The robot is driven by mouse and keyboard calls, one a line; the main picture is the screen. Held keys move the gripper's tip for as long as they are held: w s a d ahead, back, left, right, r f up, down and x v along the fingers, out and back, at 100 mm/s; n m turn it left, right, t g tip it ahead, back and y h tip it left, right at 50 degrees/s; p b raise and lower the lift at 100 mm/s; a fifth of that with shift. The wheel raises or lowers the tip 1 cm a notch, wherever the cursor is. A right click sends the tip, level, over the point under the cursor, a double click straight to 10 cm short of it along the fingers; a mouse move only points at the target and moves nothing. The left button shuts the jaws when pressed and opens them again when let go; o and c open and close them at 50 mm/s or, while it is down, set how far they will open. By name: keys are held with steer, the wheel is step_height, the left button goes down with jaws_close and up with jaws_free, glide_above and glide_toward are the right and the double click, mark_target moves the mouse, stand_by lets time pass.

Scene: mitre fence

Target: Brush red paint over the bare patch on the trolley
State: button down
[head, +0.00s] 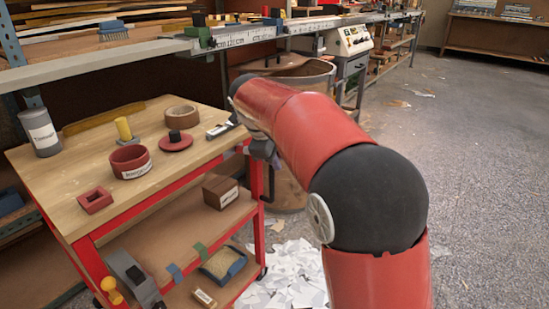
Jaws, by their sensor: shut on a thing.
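The trolley (70,190) has a red frame and a wooden top. A red labelled pot (130,162) stands on the top, left of my gripper. My gripper (264,152) is at the trolley's right edge, partly hidden by my arm. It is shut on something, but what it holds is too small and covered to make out. A small greyish spot (243,148) shows on the red edge beside the gripper; I cannot tell whether it is the bare patch. No paintbrush can be clearly made out.
The trolley top also holds a grey canister (40,132), a tape roll (182,116), a red disc with a black knob (176,142) and a red square block (95,200). A large bin (295,80) stands behind. White scraps (285,275) litter the floor; the right side is open.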

steer(key=shift+w+d, duration=0.1)
steer(key=shift+w, duration=0.05)
steer(key=shift+w+d+p, duration=0.35)
steer(key=shift+w+d, duration=0.1)
steer(key=shift+w, duration=0.15)
steer(key=shift+s+a, duration=0.1)
stand_by(0.3)
steer(key=shift+s+a+b, duration=0.5)
steer(key=shift+s+b, duration=0.05)
steer(key=shift+s, duration=0.1)
steer(key=shift+s+a+b, duration=0.45)
steer(key=shift+s+a, duration=0.15)
steer(key=shift+s, duration=0.15)
steer(key=shift+s+a+b, duration=0.45)
steer(key=shift+s+a, duration=0.1)
steer(key=shift+s, duration=0.2)
steer(key=shift+w+d, duration=0.1)
steer(key=shift+w, duration=0.05)
